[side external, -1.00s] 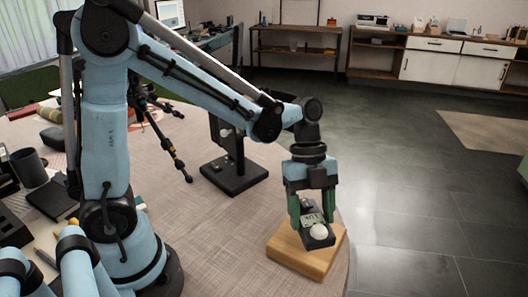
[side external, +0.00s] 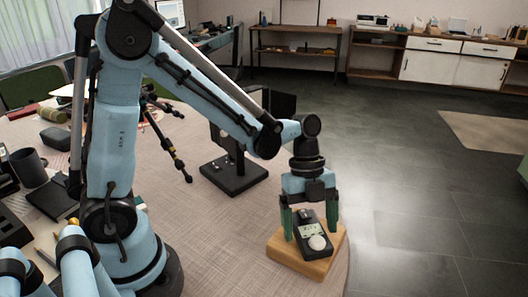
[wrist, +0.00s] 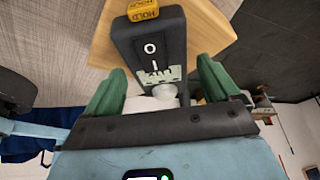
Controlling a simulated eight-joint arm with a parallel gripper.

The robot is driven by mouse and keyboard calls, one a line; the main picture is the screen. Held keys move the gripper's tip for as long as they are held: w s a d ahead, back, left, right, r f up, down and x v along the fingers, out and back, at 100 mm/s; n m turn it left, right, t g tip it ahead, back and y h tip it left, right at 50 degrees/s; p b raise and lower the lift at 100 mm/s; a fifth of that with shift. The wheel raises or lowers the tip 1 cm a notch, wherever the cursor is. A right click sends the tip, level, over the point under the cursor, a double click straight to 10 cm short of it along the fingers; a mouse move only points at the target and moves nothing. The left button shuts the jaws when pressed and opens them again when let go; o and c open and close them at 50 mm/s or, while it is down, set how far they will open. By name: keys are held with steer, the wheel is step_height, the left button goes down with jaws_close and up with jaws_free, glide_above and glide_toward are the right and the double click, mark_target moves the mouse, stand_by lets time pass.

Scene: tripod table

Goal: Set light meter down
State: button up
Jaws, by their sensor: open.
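The light meter (side external: 314,233) is a dark handheld device with a small display and a white dome. It is over the wooden block (side external: 285,252) near the table's right edge and appears to rest on it, face toward the side camera; its exact tilt is hard to tell. My gripper (side external: 309,226) is open, with one green finger on either side of the meter. The wrist view shows the meter (wrist: 150,47) with a yellow HOLD button between the parted fingers (wrist: 161,80), and the block (wrist: 205,35) beneath it.
A black stand (side external: 234,175) is on the table behind and left of the block. A tripod leg (side external: 172,150) reaches down farther left. A dark mug (side external: 28,167) and other items crowd the far left. The table between stand and block is clear.

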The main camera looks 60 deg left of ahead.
steer(key=v, duration=1.2)
steer(key=shift+r, duration=0.1)
steer(key=x, duration=1.2)
steer(key=shift+r, duration=0.35)
stand_by(0.3)
